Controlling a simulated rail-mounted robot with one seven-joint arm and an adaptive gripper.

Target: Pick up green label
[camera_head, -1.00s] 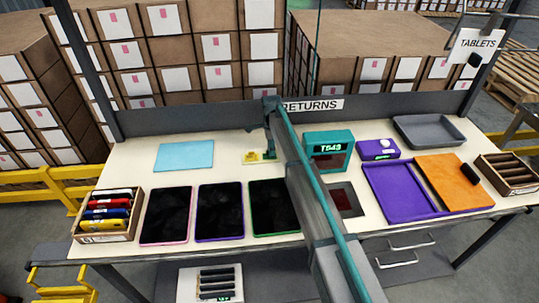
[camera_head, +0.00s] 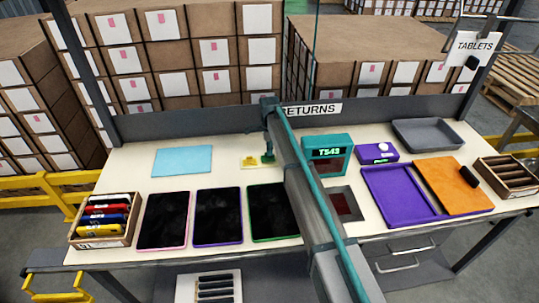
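A small green patch (camera_head: 267,159), which looks like the green label, shows at the tip of my gripper (camera_head: 268,153) over the back middle of the table. A yellow label (camera_head: 250,161) lies just left of it on a pale strip. My gripper points down from the end of my arm. Its fingers are too small and dark to tell whether they are open or shut, or whether they touch the green patch. My arm hides the table to the right of the gripper.
A teal box (camera_head: 327,148) reading T543 stands right of my arm, with a purple device (camera_head: 377,152) beyond it. Several dark tablets (camera_head: 218,217) lie in front. A light-blue sheet (camera_head: 182,160) lies at left. A grey rail (camera_head: 210,130) runs along the back edge.

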